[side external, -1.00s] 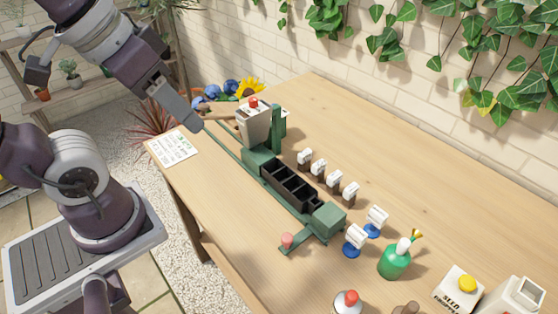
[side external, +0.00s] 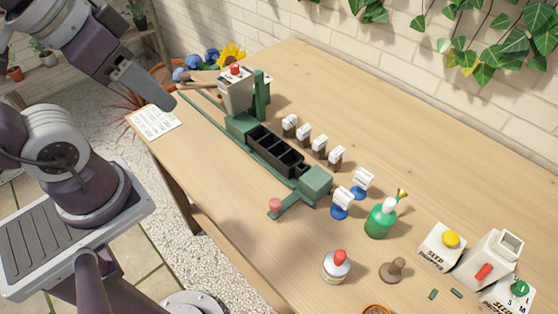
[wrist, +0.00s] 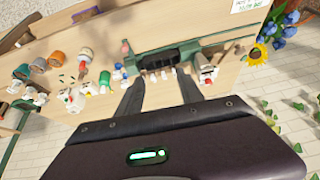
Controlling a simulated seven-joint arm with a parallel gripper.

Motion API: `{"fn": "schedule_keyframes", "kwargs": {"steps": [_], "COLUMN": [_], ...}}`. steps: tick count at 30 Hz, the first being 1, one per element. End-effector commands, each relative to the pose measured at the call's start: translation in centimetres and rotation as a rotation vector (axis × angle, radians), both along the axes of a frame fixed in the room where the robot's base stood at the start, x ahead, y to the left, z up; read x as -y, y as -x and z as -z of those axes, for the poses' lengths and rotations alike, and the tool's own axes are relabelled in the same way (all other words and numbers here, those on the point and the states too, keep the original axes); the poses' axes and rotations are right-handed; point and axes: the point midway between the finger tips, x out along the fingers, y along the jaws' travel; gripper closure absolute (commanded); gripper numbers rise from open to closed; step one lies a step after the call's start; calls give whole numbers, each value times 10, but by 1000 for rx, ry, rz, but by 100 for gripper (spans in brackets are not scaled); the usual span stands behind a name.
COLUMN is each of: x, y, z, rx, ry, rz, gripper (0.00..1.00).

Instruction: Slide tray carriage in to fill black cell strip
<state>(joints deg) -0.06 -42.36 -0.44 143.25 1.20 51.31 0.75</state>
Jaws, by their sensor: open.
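The black cell strip (side external: 268,143) sits between two green end blocks of the tray carriage (side external: 316,181) on the table. Its cells look dark and empty. A green rail (side external: 205,112) runs past it toward the table's far left. An arm with a pink knob (side external: 275,204) sticks out at the carriage's near end. The grey hopper (side external: 236,93) with a red cap stands on a green post beyond the strip's far end. My gripper (wrist: 158,82) is open and empty, high above the table; in the side view it is left of the hopper, apart from everything.
Several small white-tagged markers (side external: 320,145) stand in a row behind the strip. Two blue-based tags (side external: 341,203), a green bottle (side external: 382,218), a red-capped bottle (side external: 336,266) and a seed hopper box (side external: 440,247) stand to the right. A paper sheet (side external: 155,121) lies at the left edge.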

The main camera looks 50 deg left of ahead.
Motion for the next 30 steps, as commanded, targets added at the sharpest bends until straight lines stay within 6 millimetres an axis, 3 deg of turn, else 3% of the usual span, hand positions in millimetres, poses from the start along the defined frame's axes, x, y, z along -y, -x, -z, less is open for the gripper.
{"fn": "schedule_keyframes", "kwargs": {"steps": [2,4,7,10,13,14,16,19,22,30], "x": [-16,-42,-68,-49,3,20,56,88,100,113], "y": [-6,-20,-60,-104,-123,-122,-115,-102,-98,-110], "z": [15,36,64,106,157,170,194,210,218,259], "rx": [-64,-180,-367,-413,-210,104,-138,-341,-409,-410], "ry": [-174,-476,-939,-1248,-1413,1423,1215,1071,1028,1028], "rz": [122,402,1077,1886,2635,-2771,-2526,-2290,-2201,-2200], "gripper": [56,56,56,56,56,56,56,56,56,56]}}
